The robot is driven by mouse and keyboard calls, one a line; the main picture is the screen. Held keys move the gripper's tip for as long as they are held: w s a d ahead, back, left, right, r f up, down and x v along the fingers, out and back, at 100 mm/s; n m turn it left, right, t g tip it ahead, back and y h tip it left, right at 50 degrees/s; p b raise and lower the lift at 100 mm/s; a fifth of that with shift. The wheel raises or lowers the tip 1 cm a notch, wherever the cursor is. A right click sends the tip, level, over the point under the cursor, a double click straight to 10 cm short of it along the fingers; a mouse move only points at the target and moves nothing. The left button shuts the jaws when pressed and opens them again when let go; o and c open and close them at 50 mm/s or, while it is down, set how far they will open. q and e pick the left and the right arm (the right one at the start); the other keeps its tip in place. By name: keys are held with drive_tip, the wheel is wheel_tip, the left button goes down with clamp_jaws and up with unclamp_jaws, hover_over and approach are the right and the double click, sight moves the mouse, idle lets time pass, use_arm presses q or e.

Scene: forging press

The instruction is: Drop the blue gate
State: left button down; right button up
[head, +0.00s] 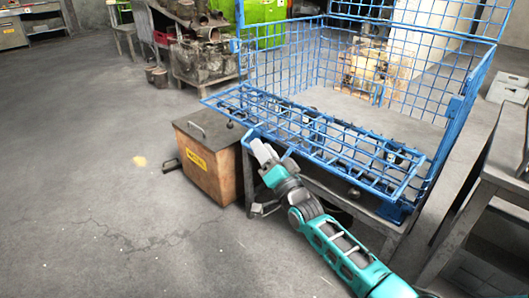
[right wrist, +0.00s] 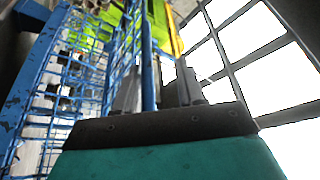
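The blue gate (head: 325,138) is the wire-mesh front panel of a blue mesh cage. It is folded down and leans outward, nearly level, along the front of the cage. My right gripper (head: 259,147) is at the gate's outer edge, near its left part. In the right wrist view a blue bar (right wrist: 148,60) runs between the two fingers (right wrist: 152,92). The fingers stand apart on both sides of it, with a narrow gap visible; contact is hard to judge. My left gripper is not in view.
The blue cage (head: 280,45) stands on a metal table. A brown box with a yellow label (head: 207,155) stands on the floor left of my right gripper. A grey metal frame (head: 485,195) is close on the right. The floor at left is clear.

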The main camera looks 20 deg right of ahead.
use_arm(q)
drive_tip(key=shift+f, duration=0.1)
use_arm(e)
drive_tip(key=shift+s, duration=0.1)
drive_tip(key=shift+s+f, duration=0.15)
drive_tip(key=shift+s, duration=0.1)
use_arm(q)
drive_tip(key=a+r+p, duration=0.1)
drive_tip(key=p, duration=0.1)
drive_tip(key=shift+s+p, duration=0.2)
drive_tip(key=shift+p, duration=0.1)
use_arm(e)
drive_tip(key=v, duration=1.2)
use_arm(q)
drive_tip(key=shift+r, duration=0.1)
use_arm(e)
drive_tip(key=shift+s, duration=0.1)
